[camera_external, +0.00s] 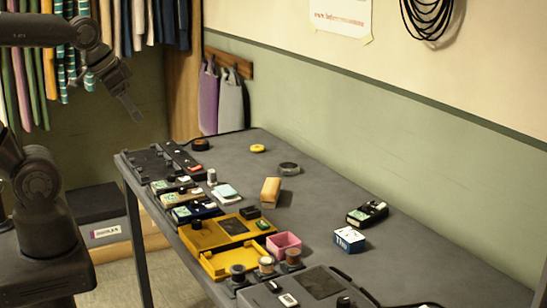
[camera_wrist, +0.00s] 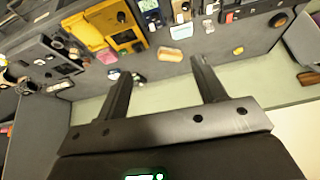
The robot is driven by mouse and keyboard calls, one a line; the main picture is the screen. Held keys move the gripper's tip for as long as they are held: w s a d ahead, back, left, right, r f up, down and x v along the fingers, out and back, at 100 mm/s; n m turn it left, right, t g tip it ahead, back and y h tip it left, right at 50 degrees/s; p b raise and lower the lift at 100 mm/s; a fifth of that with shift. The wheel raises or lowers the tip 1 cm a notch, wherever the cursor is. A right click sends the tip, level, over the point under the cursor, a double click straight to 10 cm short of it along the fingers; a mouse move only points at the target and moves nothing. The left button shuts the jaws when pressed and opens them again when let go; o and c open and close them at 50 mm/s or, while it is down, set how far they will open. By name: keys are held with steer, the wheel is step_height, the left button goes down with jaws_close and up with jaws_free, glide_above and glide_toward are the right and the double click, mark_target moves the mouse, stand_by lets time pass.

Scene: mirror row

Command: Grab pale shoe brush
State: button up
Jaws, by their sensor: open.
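The pale shoe brush (camera_external: 271,191) is a tan, block-shaped thing lying on the grey table, right of the row of small devices. In the wrist view the brush (camera_wrist: 170,54) shows beyond and between my fingertips, pale on one side and tan on the other. My gripper (camera_external: 131,106) is raised at the upper left in the external view, well away from the brush and above table height. Its two fingers also show in the wrist view (camera_wrist: 161,67), spread apart with nothing between them. The brush's underside is hidden.
A blue-and-white box (camera_external: 349,239) and a black device (camera_external: 367,213) stand right of the brush. Bare tabletop surrounds the brush. A green wall runs behind the table.

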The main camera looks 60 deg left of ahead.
steer(key=w+r+m+g, duration=0.1)
steer(key=w+m+g, duration=0.1)
steer(key=w+m, duration=0.65)
steer(key=m+g, duration=0.3)
steer(key=m, duration=1.3)
glide_above(271, 185)
step_height(271, 185, down, 18)
steer(key=shift+w+d+f+m+g, duration=0.25)
steer(key=shift+w+f+m+g, duration=0.1)
steer(key=shift+f, duration=0.35)
step_height(271, 185, down, 5)
steer(key=shift+r, duration=0.1)
steer(key=f, duration=0.5)
steer(key=shift+s+a+f, duration=0.3)
